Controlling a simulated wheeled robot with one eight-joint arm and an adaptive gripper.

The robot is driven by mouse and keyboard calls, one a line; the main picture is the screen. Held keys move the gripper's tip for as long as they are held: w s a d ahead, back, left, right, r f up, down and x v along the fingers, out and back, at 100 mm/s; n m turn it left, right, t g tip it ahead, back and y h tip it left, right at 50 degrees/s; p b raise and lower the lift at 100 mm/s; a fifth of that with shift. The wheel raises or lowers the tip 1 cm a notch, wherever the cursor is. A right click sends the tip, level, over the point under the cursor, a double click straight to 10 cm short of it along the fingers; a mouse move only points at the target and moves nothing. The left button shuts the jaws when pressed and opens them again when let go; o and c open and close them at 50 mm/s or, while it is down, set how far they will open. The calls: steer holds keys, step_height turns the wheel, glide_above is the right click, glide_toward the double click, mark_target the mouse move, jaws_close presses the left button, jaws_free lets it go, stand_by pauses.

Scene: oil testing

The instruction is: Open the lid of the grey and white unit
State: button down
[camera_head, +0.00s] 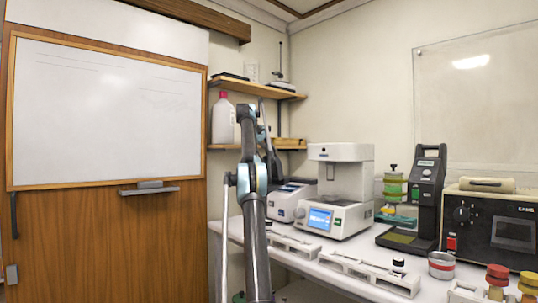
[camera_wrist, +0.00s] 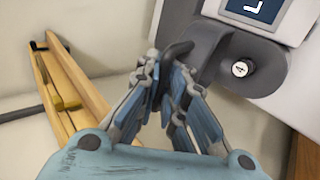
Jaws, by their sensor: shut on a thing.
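The grey and white unit (camera_head: 289,200) stands on the bench in the head view, partly hidden behind my arm. In the wrist view, its white body (camera_wrist: 290,25) fills the upper right, with a dark grey part and a round button marked 4 (camera_wrist: 240,69). My gripper (camera_wrist: 168,78) is at the left end of this dark grey part. Its fingers are closed around a short, dark, curved handle (camera_wrist: 182,48). The lid looks down in the head view, though my arm hides part of it. My fingertips are hard to make out there.
A white instrument with a blue screen (camera_head: 320,218) stands just right of the unit. Wooden shelves (camera_head: 258,88) with a bottle (camera_head: 223,118) are on the wall behind my arm. A black device (camera_head: 425,195) and an oven-like box (camera_head: 495,228) stand farther right.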

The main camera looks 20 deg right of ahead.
steer(key=shift+w+a+r, duration=0.15)
steer(key=shift+w+a, duration=0.1)
stand_by(0.4)
steer(key=c, duration=2)
jaws_free()
steer(key=shift+s+r, duration=0.1)
